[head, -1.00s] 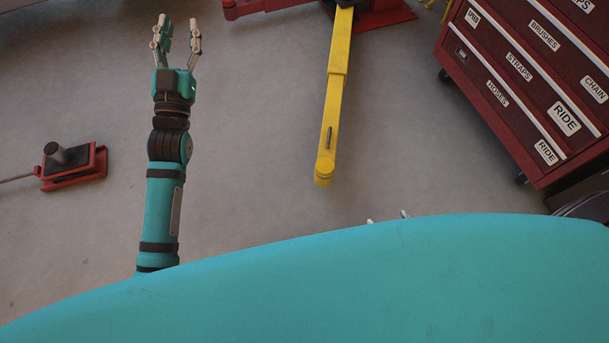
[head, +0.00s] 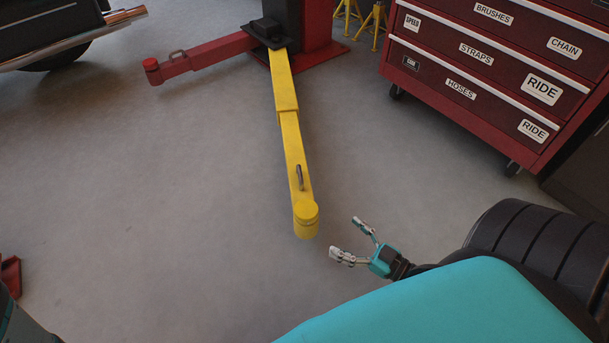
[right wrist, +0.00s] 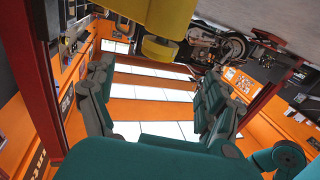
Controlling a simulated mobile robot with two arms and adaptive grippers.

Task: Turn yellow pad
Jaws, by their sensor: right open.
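The yellow pad (head: 306,213) is a round disc on the near end of a yellow lift arm (head: 287,100). In the right wrist view the yellow pad (right wrist: 160,50) shows at the top middle, beyond the fingers, beside the yellow arm (right wrist: 158,12). My right gripper (head: 346,236) is open and empty, just right of and a little nearer than the pad, apart from it. In the right wrist view the right gripper's (right wrist: 155,95) two fingers stand wide apart with nothing between them. My left gripper is out of view.
A red lift arm (head: 205,60) spreads left from the lift's base. A red tool cabinet (head: 480,75) on casters stands at the upper right, with yellow stands (head: 372,22) beside it. A motorcycle (head: 65,35) shows at the upper left. The floor left of the yellow arm is clear.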

